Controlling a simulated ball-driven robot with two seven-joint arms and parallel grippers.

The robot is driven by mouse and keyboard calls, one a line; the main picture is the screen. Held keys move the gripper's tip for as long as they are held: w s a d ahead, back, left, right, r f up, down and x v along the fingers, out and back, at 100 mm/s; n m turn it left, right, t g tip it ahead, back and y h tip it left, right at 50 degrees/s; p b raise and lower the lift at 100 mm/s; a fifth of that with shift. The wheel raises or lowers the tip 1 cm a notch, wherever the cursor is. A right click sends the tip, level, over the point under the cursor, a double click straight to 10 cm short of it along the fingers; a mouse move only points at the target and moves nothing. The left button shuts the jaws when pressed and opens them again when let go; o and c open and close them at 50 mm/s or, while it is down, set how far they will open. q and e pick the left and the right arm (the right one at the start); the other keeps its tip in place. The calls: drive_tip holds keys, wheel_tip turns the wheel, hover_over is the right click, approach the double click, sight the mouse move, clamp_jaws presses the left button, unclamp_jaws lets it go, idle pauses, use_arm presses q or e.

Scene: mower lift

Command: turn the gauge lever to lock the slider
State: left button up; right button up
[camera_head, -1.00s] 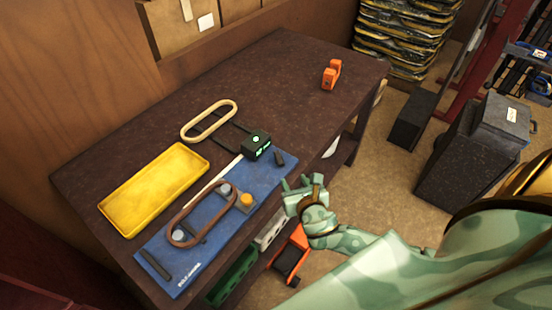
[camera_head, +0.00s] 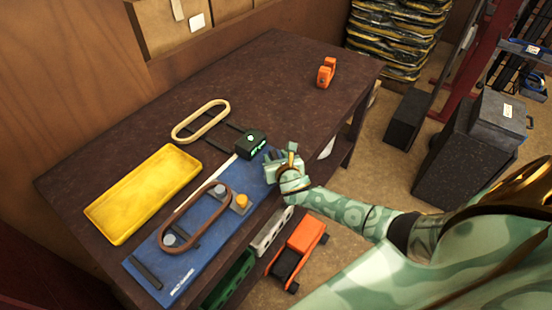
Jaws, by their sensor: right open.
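The blue gauge board (camera_head: 208,262) lies along the front edge of the bench. A brown belt loop (camera_head: 186,241) runs around grey round posts on it, and an orange-yellow knob (camera_head: 241,201) sits beside the right post. A black box with green lit marks (camera_head: 251,143) stands behind the board's right end. I cannot tell which part is the gauge lever. My right gripper (camera_head: 271,160) is open over the board's right end, close in front of the black box. It hides the spot of a small dark piece. My left gripper is out of view.
A yellow tray (camera_head: 145,193) and a pale belt loop (camera_head: 201,121) lie behind the board. An orange object (camera_head: 326,72) stands at the bench's far right. The bench (camera_head: 290,90) is clear between. An orange-and-black item (camera_head: 298,250) is below the front edge.

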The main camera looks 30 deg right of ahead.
clamp_jaws()
